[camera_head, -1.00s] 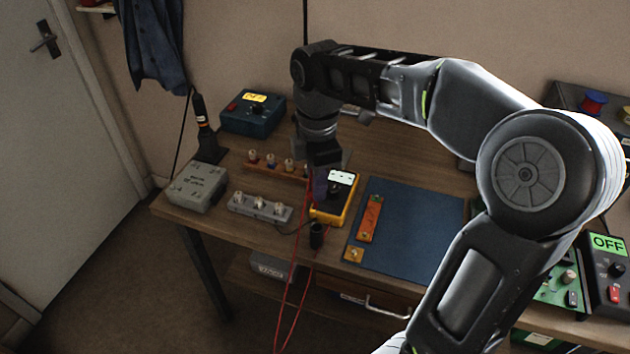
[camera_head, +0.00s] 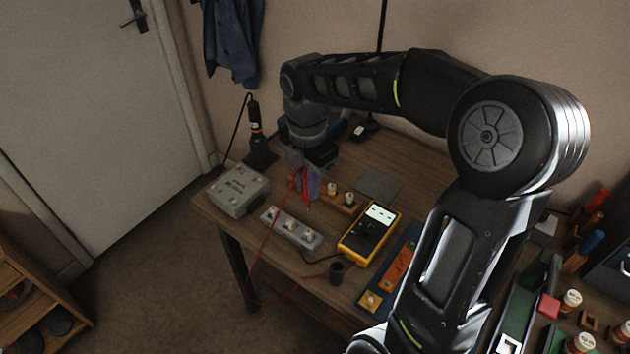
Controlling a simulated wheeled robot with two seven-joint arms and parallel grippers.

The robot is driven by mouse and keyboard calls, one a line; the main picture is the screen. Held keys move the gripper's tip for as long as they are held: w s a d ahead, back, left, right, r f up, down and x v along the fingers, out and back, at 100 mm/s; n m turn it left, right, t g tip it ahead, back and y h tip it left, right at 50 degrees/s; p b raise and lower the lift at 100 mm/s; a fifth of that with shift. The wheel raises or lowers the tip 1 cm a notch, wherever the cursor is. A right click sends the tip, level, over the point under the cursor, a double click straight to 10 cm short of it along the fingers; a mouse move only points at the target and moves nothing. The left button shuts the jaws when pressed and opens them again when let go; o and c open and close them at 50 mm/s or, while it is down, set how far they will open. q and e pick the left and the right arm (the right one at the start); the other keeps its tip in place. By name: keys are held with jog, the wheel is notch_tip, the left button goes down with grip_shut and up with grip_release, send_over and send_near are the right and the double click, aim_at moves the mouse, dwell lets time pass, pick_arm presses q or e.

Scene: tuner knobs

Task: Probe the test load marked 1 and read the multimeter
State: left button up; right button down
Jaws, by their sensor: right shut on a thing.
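The yellow multimeter (camera_head: 359,247) lies on the wooden bench with its pale display facing up. I cannot read a value on it. My right gripper (camera_head: 305,178) is shut on a red probe (camera_head: 307,201) with red leads hanging from it, above the bench left of the multimeter. The gripper partly hides the probe's upper end. A grey strip with several pale knobs (camera_head: 270,213) lies just below the probe in the picture. A grey box with terminals (camera_head: 238,192) stands left of it. I cannot read a mark 1 on either. My left gripper is not in view.
A wooden rack with small pegs (camera_head: 347,208) stands right of the gripper. A grey mat (camera_head: 379,186) is clear.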

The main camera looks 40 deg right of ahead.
jog(key=shift+s+a+r, duration=0.25)
jog(key=shift+s+a, duration=0.1)
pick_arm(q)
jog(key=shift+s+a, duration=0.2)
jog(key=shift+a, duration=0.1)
pick_arm(e)
jog(key=shift+d+f, duration=0.1)
jog(key=shift+s+f+b, duration=0.1)
jog(key=shift+f+b, duration=0.15)
jog(key=shift+b, duration=0.05)
notch_tip(320, 180, down, 4)
jog(key=b, duration=0.3)
jog(key=shift+f+b, duration=0.4)
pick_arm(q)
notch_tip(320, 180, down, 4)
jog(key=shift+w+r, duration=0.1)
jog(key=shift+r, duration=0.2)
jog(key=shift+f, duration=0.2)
pick_arm(e)
jog(key=shift+f, duration=0.3)
dwell(0.6)
